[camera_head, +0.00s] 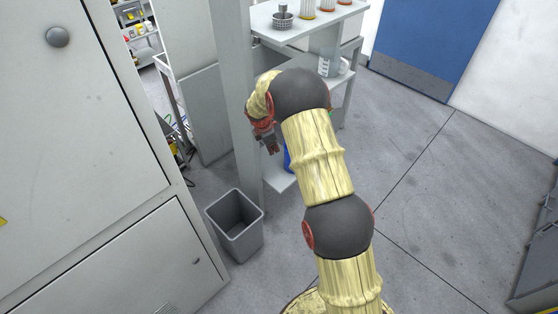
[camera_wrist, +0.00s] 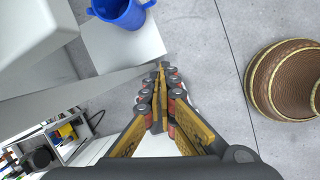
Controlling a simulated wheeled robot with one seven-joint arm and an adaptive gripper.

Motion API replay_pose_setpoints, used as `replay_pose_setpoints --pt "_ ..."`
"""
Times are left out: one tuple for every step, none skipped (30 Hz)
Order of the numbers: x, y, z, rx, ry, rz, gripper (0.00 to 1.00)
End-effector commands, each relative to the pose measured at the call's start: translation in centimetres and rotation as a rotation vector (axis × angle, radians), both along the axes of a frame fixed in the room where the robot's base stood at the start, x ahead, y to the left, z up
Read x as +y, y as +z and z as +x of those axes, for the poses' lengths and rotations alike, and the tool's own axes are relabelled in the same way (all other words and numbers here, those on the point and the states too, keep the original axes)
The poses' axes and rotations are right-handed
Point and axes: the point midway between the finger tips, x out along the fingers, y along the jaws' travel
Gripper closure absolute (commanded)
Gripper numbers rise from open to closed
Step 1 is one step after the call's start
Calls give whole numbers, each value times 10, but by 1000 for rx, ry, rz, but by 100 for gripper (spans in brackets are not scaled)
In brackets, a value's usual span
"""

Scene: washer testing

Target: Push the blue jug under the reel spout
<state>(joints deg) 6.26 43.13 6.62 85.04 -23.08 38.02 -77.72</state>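The blue jug (camera_wrist: 124,10) is at the top edge of the wrist view, cut off by the frame, on a pale low shelf (camera_wrist: 105,48). In the head view only a blue sliver of the jug (camera_head: 287,158) shows beside my arm, which hides the rest. My gripper (camera_wrist: 164,70) looks shut and empty in the wrist view, its fingertips close together and apart from the jug. In the head view my gripper (camera_head: 274,146) points down near the grey post, left of the jug. I cannot make out the reel spout in either view.
A grey bin (camera_head: 236,226) stands on the floor by the grey post (camera_head: 237,100). A clear measuring jug (camera_head: 327,64) and a white mug-like vessel (camera_head: 343,66) stand on a higher shelf. A large grey cabinet (camera_head: 90,120) fills the left. The floor at right is open.

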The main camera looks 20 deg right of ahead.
Motion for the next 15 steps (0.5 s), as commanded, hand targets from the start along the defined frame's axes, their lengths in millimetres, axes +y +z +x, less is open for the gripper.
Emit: replay_pose_setpoints --pt "5 32 -6 -31 -49 12 100" --pt "8 47 -11 -47 -82 20 100" --pt "12 67 -18 -69 -125 31 100" --pt "16 82 -23 -86 -158 42 100" --pt "19 96 -30 -100 -191 51 100" --pt "23 114 -39 -119 -234 64 100" --pt "27 127 -46 -134 -266 75 100" --pt "30 141 -53 -149 -298 85 100" --pt "34 157 -63 -169 -340 100 100" --pt "38 170 -71 -183 -372 112 100" --pt "41 181 -80 -197 -403 124 100" --pt "46 197 -92 -216 -446 139 100" --pt "49 208 -100 -230 -477 151 100" --pt "52 218 -110 -244 -509 165 100" --pt "56 232 -122 -261 -550 182 100"
